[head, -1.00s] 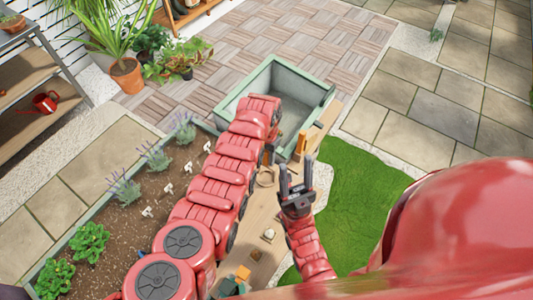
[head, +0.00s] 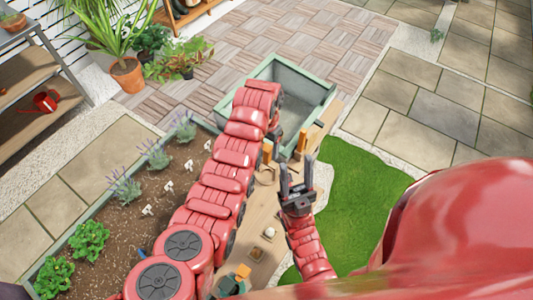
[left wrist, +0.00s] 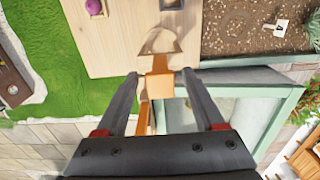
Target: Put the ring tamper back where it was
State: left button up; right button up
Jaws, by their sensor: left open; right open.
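The ring tamper shows in the left wrist view as an orange handle block (left wrist: 159,84) with a tan ring-like part (left wrist: 160,43) beyond it, over the wooden board. In the head view its orange handle (head: 267,149) shows just beside my left gripper (head: 273,143), whose fingers are mostly hidden by my arm. In the left wrist view my left gripper (left wrist: 160,77) is open, with the handle between its fingertips. I cannot tell whether they touch it. My right gripper (head: 297,178) is open and empty, over the board's right edge by the grass.
A second orange piece (head: 301,138) stands near the green-rimmed planter box (head: 327,106); one also shows under my left gripper (left wrist: 145,118). A pale round item (head: 270,232) lies on the wooden board (head: 258,213). The soil bed (head: 185,160) with plants lies left.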

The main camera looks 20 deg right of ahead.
pick_arm(q)
notch_tip(320, 180, up, 3)
jog(key=shift+r+b, duration=0.1)
jog(key=shift+b, duration=0.6)
notch_tip(320, 180, up, 4)
jog(key=shift+f+p, duration=0.15)
jog(key=shift+p, duration=1)
jog(key=shift+r, duration=0.4)
jog(key=shift+f, duration=0.1)
jog(key=shift+s, duration=0.1)
